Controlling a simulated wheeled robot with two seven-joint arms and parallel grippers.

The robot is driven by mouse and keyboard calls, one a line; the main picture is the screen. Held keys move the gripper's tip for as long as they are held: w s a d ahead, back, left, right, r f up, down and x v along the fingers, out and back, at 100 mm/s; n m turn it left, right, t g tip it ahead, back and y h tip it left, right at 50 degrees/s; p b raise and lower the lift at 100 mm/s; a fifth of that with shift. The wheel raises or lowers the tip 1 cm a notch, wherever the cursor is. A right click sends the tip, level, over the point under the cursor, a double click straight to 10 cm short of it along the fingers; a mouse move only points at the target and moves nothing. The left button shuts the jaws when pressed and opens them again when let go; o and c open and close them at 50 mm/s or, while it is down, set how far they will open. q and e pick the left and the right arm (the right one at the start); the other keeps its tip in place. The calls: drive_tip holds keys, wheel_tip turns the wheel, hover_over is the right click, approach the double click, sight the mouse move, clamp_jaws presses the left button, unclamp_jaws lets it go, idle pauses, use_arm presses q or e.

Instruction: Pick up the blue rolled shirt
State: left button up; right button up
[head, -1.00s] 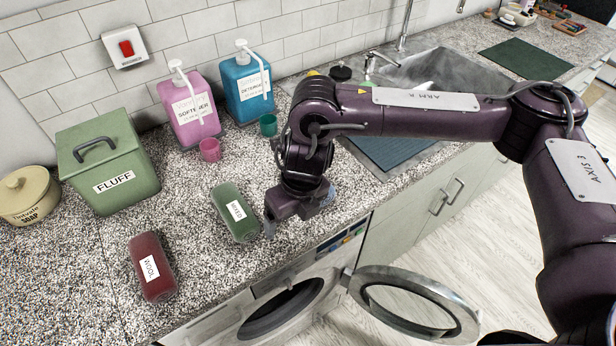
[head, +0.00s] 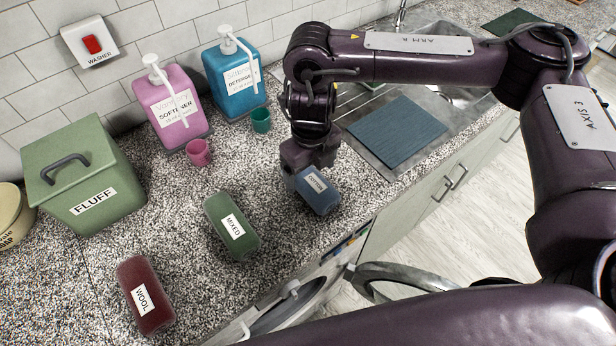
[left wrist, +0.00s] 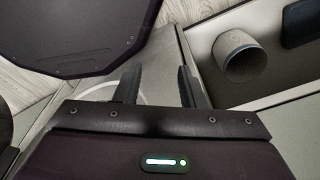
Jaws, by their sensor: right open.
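In the head view, my right gripper (head: 303,170) is open, right behind a blue block (head: 318,190) labelled cotton on the counter. Its fingertips are mostly hidden, so contact cannot be told.
A green block (head: 231,225) and a dark red block (head: 145,293) lie on the speckled counter (head: 190,275). A green box (head: 85,175), pink bottle (head: 172,100) and blue bottle (head: 233,75) stand behind. The washer's open door (head: 400,278) is partly hidden by my arm.

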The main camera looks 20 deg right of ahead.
sight(311, 179)
wheel_tip(311, 179, down, 3)
drive_tip(key=shift+s+d+r, duration=0.1)
drive_tip(key=shift+r, duration=0.05)
drive_tip(key=shift+w+d+f, duration=0.1)
drive_tip(key=shift+w+f, duration=0.05)
drive_tip(key=shift+f, duration=0.6)
drive_tip(key=shift+w+f, duration=0.1)
drive_tip(key=shift+f, duration=0.6)
drive_tip(key=c, duration=0.6)
use_arm(q)
drive_tip(key=shift+s, duration=0.8)
use_arm(e)
drive_tip(key=c, duration=0.5)
drive_tip(key=shift+c, duration=0.3)
